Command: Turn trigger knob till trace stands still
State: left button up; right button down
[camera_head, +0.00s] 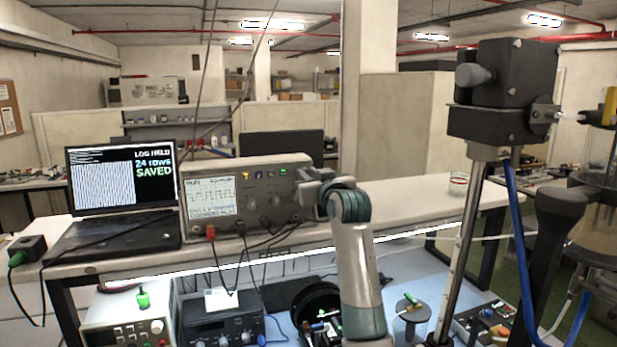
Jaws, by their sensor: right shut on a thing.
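The oscilloscope (250,181) stands on the back bench, facing me. Its small screen (209,195) shows a square-wave trace with lines of text too small to read surely. One frame does not show whether the trace is moving. Knobs (265,200) and small lit buttons sit right of the screen. My right gripper (303,187) is at the right end of the front panel, shut on what seems to be the trigger knob, which its fingers and wrist hide. My left gripper is not in view.
A laptop (120,180) reading "LOG HELD 24 rows SAVED" stands left of the oscilloscope. Probe leads (240,245) hang from its front. Bench instruments (222,328) sit below. A metal post (470,235) with a black head rises at right. The back bench's right side (410,200) is mostly clear.

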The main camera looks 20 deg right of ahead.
jog(key=shift+m, duration=3.6)
jog(key=c, duration=1.6)
grip_release()
jog(key=shift+w, duration=0.1)
